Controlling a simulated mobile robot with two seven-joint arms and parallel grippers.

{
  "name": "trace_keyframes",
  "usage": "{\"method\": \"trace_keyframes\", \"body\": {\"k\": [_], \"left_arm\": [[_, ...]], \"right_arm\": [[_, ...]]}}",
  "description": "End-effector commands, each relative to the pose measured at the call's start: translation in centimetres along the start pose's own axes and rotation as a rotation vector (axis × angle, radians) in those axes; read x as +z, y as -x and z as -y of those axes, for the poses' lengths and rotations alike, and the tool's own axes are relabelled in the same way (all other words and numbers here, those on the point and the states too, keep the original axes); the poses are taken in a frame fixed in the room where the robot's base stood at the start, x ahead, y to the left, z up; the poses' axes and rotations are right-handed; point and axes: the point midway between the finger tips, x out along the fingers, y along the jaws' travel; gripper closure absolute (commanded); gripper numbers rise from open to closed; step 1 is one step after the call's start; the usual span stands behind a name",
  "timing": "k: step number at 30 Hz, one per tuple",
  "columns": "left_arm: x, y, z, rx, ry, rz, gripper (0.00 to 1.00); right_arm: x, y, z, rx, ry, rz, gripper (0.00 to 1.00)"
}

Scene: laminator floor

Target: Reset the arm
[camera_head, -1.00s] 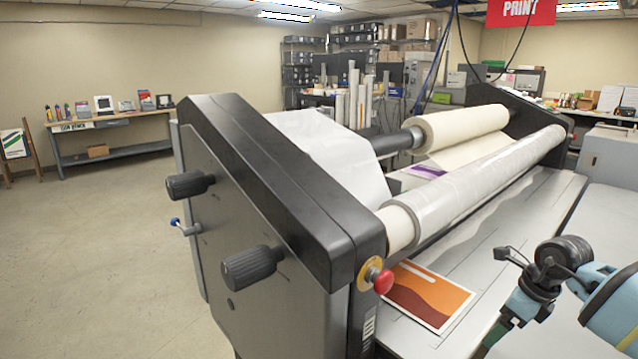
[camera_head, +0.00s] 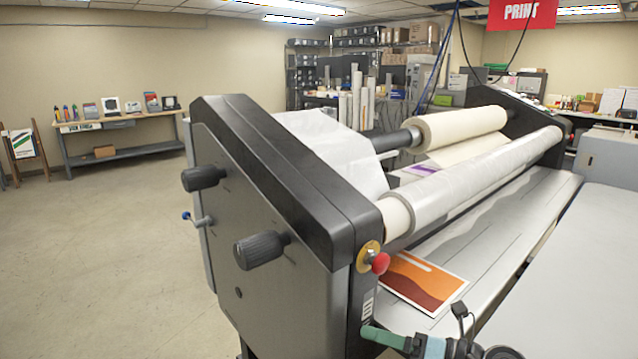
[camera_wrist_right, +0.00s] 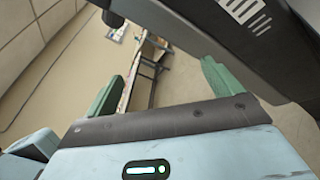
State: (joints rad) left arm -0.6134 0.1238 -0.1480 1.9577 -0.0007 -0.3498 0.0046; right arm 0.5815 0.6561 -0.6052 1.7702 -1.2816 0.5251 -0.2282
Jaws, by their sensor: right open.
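My right gripper (camera_head: 372,333) is at the bottom of the head view, in front of the laminator's near end panel and below the red knob. One green finger shows there, pointing left. In the right wrist view both green fingers of the gripper (camera_wrist_right: 160,88) stand wide apart with nothing between them. The laminator (camera_head: 290,190) is large, with a black-topped grey end panel. Its dark edge with white markings also shows close by in the wrist view (camera_wrist_right: 262,45). My left gripper is in neither view.
A red emergency knob (camera_head: 380,263) sticks out of the end panel just above the gripper. An orange print (camera_head: 425,282) lies on the laminator's bed. Black knobs (camera_head: 262,250) and a small crank jut from the panel. The floor (camera_head: 110,260) to the left is clear.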

Motion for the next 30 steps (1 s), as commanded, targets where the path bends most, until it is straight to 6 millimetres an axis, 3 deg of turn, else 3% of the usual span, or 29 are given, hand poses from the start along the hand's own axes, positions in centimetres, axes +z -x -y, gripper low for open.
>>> {"method": "trace_keyframes", "body": {"k": [3,6,10,14,17,22,27,30], "left_arm": [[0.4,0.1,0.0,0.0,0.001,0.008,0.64],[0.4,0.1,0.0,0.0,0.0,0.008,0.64],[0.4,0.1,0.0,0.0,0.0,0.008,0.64],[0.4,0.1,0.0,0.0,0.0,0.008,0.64],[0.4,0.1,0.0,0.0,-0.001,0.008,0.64],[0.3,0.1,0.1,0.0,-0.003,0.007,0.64],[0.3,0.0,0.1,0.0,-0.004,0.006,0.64],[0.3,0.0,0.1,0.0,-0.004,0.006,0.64]], "right_arm": [[0.2,0.1,-1.8,0.07,-0.234,0.228,0.09],[0.6,1.2,-1.9,0.092,-0.44,0.415,0.09],[0.3,3.7,-0.6,0.076,-0.724,0.652,0.09],[-1.6,7.0,2.0,0.009,-1.017,0.874,0.09],[-4.5,9.8,4.2,-0.076,-1.245,1.034,0.09],[-11.8,14.7,6.8,-0.288,-1.619,1.274,0.09],[-20.3,19.0,6.7,-0.556,-1.938,1.45,0.09],[-23.9,20.6,5.8,-0.686,-2.058,1.505,0.09]]}}
